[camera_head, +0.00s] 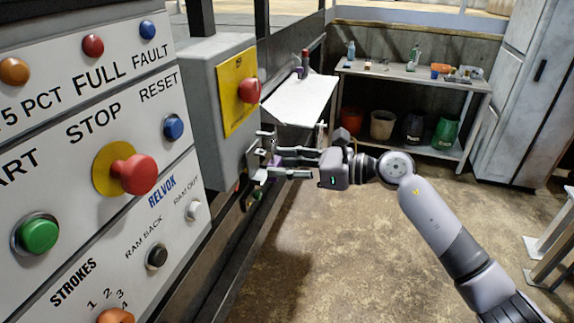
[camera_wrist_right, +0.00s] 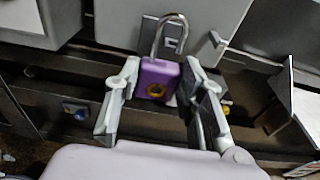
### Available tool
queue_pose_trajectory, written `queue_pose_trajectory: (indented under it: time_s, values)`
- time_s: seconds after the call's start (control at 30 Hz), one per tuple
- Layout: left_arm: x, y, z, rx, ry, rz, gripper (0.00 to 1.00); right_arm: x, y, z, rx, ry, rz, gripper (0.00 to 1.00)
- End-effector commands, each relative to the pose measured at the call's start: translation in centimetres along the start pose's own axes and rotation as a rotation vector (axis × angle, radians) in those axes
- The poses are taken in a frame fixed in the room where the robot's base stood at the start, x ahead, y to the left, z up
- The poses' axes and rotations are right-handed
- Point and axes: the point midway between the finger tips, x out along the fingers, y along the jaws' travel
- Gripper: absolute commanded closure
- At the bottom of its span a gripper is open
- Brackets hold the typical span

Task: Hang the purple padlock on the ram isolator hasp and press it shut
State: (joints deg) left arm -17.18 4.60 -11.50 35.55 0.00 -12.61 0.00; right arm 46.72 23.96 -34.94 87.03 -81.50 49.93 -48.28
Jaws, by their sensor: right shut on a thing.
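My right gripper (camera_head: 272,165) is shut on the purple padlock (camera_wrist_right: 158,78), with a finger on each side of its body, in front of the grey isolator box (camera_head: 205,110). Only a little purple of the padlock (camera_head: 276,159) shows between the fingers in the head view. Its metal shackle (camera_wrist_right: 168,22) points up in the right wrist view. The hasp (camera_head: 262,143) is a small metal part low on the box's side. A slotted plate (camera_wrist_right: 172,43) shows behind the shackle; I cannot tell whether the shackle passes through it. My left gripper is not in view.
A red knob (camera_head: 249,90) on a yellow plate stands out from the box. The button panel (camera_head: 90,150) fills the left. A white sloped board (camera_head: 300,100) is beyond the hasp. A shelf with buckets (camera_head: 410,75) stands at the back.

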Motion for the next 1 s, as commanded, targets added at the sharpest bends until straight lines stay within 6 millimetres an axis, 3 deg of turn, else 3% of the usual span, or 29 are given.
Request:
queue_pose_trajectory:
  time_s: [1.0]
  values:
    - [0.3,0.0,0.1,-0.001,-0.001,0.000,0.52,2.0,0.0,0.4,-0.001,-0.001,-0.001,0.86]
